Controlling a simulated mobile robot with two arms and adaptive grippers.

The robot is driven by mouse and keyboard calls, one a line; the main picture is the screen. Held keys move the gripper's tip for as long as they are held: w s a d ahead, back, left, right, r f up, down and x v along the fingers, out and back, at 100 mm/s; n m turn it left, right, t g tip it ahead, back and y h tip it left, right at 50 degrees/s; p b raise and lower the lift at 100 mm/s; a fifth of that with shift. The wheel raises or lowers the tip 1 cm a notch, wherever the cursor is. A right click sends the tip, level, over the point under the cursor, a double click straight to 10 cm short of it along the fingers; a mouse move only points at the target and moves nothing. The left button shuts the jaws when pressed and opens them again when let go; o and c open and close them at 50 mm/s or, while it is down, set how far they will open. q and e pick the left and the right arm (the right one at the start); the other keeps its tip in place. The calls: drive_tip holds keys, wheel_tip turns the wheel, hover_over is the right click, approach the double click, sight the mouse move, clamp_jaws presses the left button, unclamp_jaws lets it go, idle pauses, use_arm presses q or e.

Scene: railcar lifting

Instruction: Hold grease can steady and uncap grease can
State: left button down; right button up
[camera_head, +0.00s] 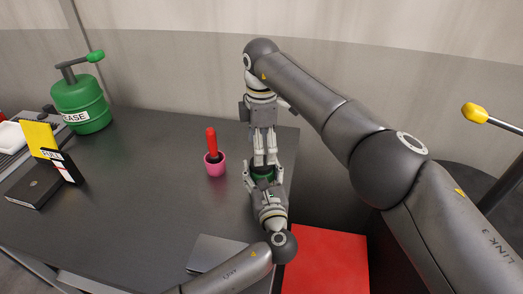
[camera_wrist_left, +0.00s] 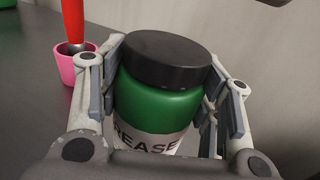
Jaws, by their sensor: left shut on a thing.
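The grease can (camera_wrist_left: 160,105) is a green jar with a white "GREASE" label. Its black cap (camera_wrist_left: 165,60) sits on top in the left wrist view. My left gripper (camera_head: 263,178) is shut around the can's body, one finger on each side. In the head view only a little of the can's green (camera_head: 262,179) shows between the fingers. My right gripper (camera_head: 265,160) comes from the far side, its fingers pointing toward the can's top. No right finger shows on the cap in the left wrist view, and its opening is unclear.
A pink cup (camera_head: 215,167) with a red-handled tool (camera_head: 211,141) stands left of the can. A larger green grease container (camera_head: 82,105) with a pump is at the back left. Yellow and black boxes (camera_head: 55,160) are at the left. The middle of the dark table (camera_head: 140,190) is clear.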

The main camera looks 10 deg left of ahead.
use_arm(q)
drive_tip(key=shift+c, duration=1.9)
unclamp_jaws()
